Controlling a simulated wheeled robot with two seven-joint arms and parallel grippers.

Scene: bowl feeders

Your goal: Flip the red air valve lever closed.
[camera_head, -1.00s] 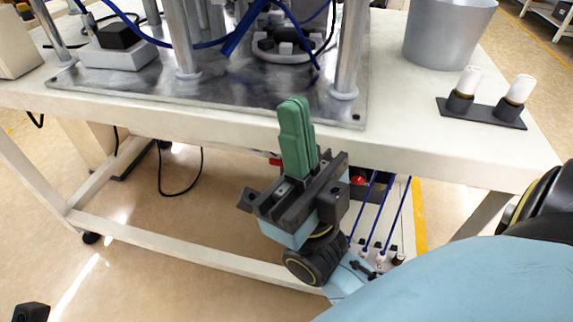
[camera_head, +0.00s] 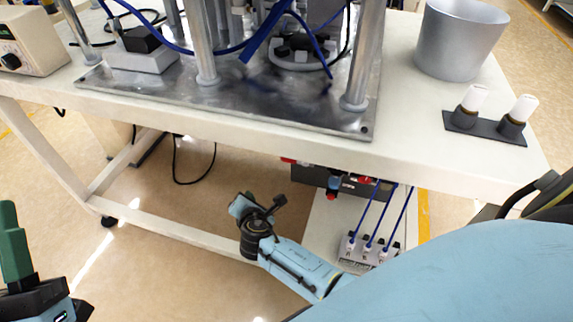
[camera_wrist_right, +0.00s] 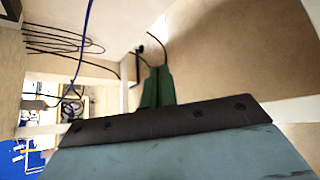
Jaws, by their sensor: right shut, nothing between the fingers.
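Under the front edge of the table, a dark unit (camera_head: 312,176) carries red parts. A small red piece (camera_head: 288,160) sticks out at its left end, and another red part (camera_head: 365,180) shows at its right. I cannot tell which is the valve lever or how it is turned. My right gripper (camera_head: 250,196) is below and left of this unit, apart from it, pointing away under the table. In the right wrist view its green fingers (camera_wrist_right: 157,87) are together and empty. My left gripper (camera_head: 10,238) is at the left edge, partly cut off; its opening is unclear.
The white table (camera_head: 420,155) overhangs the unit, with a metal plate (camera_head: 235,112), a grey bucket (camera_head: 460,40) and a dark holder (camera_head: 485,128) with two white-capped bottles on top. Blue tubes run to a block (camera_head: 368,248) below. A table crossbar (camera_head: 165,222) lies low.

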